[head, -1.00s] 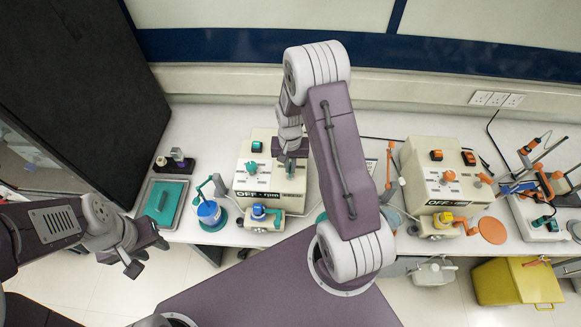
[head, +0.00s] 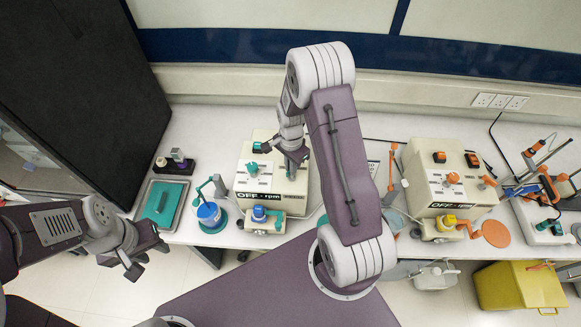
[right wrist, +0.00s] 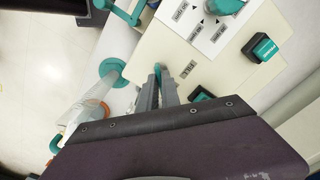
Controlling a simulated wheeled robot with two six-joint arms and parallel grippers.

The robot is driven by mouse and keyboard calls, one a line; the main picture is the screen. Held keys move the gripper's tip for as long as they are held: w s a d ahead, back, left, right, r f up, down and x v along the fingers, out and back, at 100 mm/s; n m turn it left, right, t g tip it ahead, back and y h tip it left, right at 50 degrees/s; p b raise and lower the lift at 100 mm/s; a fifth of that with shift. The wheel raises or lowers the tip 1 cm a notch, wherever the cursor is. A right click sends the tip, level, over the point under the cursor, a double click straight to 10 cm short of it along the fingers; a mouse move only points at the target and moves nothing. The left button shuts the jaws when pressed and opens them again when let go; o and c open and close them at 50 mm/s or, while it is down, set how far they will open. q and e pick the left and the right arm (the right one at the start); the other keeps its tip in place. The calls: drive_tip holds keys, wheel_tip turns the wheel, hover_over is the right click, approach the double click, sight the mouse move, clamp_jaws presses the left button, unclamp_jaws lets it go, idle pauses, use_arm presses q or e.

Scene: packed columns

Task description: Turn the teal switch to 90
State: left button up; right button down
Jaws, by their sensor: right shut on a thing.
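The cream box with teal controls (head: 246,187) stands on the bench, left of centre in the head view. On its face are a teal knob (head: 252,168) and a teal rocker (head: 257,147). The right wrist view also shows the knob (right wrist: 222,4) and rocker (right wrist: 260,47). My right gripper (head: 291,176) is over the box's right part. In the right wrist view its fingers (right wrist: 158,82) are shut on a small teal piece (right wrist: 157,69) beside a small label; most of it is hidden. My left gripper (head: 149,262) is open and empty, in front of the bench.
A similar cream box with orange controls (head: 440,190) stands to the right. A yellow bin (head: 520,287) is below the bench.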

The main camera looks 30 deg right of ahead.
drive_tip(key=shift+w+d+r+m, duration=0.1)
drive_tip(key=shift+w+r+m, duration=0.1)
drive_tip(key=shift+m, duration=0.2)
drive_tip(key=c, duration=1.6)
unclamp_jaws()
drive_tip(key=shift+f, duration=0.1)
use_arm(q)
drive_tip(key=shift+w+d, duration=0.1)
drive_tip(key=shift+d, duration=0.15)
use_arm(e)
drive_tip(key=shift+o, duration=0.2)
drive_tip(key=shift+d+f, duration=0.1)
drive_tip(key=shift+d, duration=0.1)
